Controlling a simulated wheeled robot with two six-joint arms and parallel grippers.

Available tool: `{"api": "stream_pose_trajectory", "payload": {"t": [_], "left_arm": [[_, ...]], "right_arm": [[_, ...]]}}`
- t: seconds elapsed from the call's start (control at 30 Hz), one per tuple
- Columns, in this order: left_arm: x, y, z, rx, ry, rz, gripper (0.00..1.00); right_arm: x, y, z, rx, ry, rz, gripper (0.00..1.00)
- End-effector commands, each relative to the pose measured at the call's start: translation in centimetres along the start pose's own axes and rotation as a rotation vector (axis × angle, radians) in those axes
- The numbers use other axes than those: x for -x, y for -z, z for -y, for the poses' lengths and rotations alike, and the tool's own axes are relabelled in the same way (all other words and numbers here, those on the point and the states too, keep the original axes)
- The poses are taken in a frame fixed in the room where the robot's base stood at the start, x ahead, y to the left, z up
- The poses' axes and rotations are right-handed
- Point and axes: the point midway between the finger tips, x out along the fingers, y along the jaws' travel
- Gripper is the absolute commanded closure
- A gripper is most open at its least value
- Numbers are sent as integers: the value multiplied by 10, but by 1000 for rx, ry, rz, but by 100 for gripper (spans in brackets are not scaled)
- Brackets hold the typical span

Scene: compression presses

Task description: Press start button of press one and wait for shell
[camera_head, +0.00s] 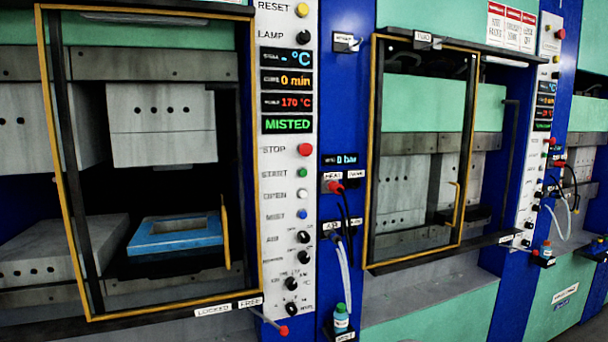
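The near press on the left is taken as press one, since the press to its right bears a sign (423,37) reading TWO. Its control panel (273,220) has a green START button (302,173) under a red STOP button (305,149). The panel displays read 0 min, 170 °C and a green MISTED (287,125). Behind the yellow door frame (52,120), a blue mould (150,243) with a rectangular recess lies on the lower block, and the upper block (160,125) hangs well above it. I cannot make out a shell. Neither gripper is in view.
Below START are OPEN (302,194) and MIST (302,214) buttons and several black knobs. A yellow door handle (225,232) stands by the panel. A red-tipped lever (283,330) sits under the door. Hoses and a small bottle (341,318) are right of the panel.

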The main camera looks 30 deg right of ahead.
Motion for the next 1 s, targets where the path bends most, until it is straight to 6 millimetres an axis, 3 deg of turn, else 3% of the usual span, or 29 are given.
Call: {"api": "stream_pose_trajectory", "payload": {"t": [0.03, 0.17, 0.2, 1.0], "left_arm": [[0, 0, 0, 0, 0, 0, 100], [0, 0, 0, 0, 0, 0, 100], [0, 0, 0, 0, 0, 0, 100], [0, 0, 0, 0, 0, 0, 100]], "right_arm": [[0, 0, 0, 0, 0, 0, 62], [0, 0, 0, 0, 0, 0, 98], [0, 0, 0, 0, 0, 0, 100], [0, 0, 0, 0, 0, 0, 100]]}}
